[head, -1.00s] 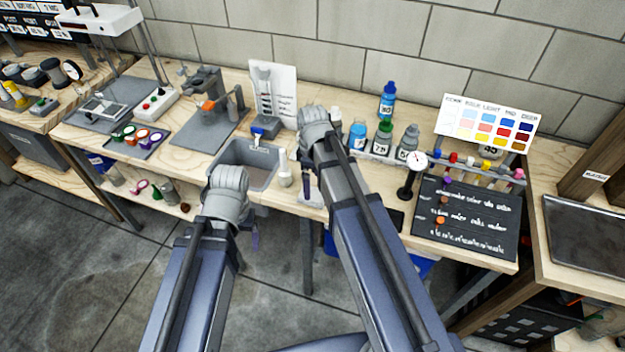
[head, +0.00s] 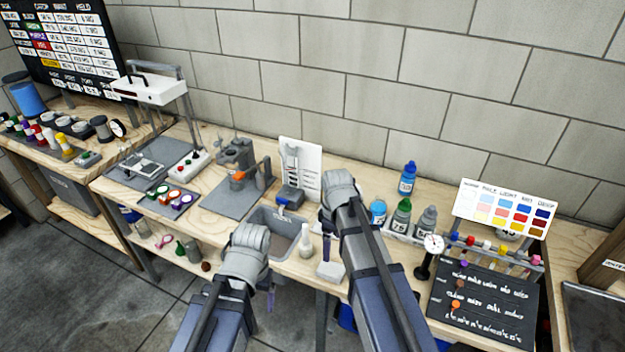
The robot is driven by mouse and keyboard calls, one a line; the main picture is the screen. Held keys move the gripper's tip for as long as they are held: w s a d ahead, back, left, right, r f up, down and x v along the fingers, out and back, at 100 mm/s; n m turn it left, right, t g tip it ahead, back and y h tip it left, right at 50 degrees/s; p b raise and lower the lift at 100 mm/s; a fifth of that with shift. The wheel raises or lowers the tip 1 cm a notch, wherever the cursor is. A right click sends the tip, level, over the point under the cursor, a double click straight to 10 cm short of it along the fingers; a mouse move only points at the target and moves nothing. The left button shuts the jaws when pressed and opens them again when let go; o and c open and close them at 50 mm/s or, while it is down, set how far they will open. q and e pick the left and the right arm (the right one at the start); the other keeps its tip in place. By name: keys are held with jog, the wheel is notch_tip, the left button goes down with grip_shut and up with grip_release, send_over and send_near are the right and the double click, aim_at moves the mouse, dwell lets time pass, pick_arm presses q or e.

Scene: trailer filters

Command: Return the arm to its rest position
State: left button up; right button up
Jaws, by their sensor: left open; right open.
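My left arm comes in from the bottom, and its grey wrist is in front of the bench edge. My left gripper (head: 269,298) points down below the wrist; only a sliver of it shows and it looks empty. My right arm reaches further over the bench. My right gripper (head: 326,250) hangs down beside its wrist, mostly hidden, open, with nothing seen in it. It is near a white bottle (head: 305,242) and a small pale block (head: 330,271); I cannot tell whether it touches either.
A grey bin (head: 262,221) sits in the bench behind the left wrist. Dropper bottles (head: 403,216), a dial gauge (head: 432,245) and a black board (head: 483,310) are right of my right arm. Floor is open at lower left.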

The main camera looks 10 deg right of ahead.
aim_at(331, 268)
jog(key=shift+f+b, duration=5.9)
jog(key=shift+f, duration=0.1)
jog(key=shift+r, duration=0.15)
notch_tip(331, 268, up, 12)
jog(key=p, duration=1.3)
notch_tip(331, 268, down, 13)
jog(key=b, duration=1.3)
jog(key=shift+r, duration=0.2)
notch_tip(331, 268, up, 10)
jog(key=p, duration=1)
jog(key=shift+d+r, duration=0.15)
jog(key=shift+r, duration=0.05)
jog(key=shift+s, duration=0.1)
